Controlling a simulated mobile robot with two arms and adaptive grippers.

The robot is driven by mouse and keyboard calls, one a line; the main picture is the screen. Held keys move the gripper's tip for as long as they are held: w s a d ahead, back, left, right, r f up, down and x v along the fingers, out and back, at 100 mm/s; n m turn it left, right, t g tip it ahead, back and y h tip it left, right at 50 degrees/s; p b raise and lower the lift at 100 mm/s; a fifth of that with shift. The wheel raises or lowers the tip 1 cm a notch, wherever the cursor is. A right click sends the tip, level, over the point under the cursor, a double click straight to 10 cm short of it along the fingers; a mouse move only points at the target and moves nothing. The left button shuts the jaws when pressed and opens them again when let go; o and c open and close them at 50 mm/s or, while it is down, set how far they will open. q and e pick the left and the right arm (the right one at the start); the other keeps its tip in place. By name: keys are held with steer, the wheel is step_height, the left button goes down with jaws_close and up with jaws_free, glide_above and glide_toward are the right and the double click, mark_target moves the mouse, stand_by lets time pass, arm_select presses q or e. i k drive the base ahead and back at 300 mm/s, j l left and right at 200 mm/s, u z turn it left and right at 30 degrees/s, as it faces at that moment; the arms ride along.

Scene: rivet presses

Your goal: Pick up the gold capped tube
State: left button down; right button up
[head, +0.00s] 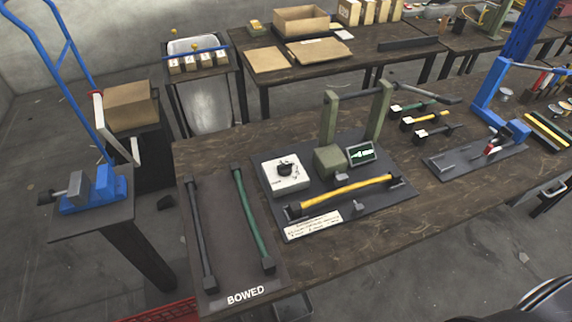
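A gold tube (345,195) with dark caps at both ends lies slanted across a dark base plate (380,205) on the wooden workbench. Its left end is nearer to me and its right end is farther off. It looks slightly curved. Small grey blocks stand close to it. Neither of my grippers shows in the head view, and nothing touches the tube from outside the fixture.
A grey tube (201,235) and a green tube (252,218) lie on a tray marked BOWED (230,265). Behind the gold tube stand a white dial box (286,174), a small screen (361,153) and green uprights (329,120). Bare bench (440,205) lies to the right.

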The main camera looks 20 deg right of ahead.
mark_target(393, 176)
steer(key=z, duration=1.45)
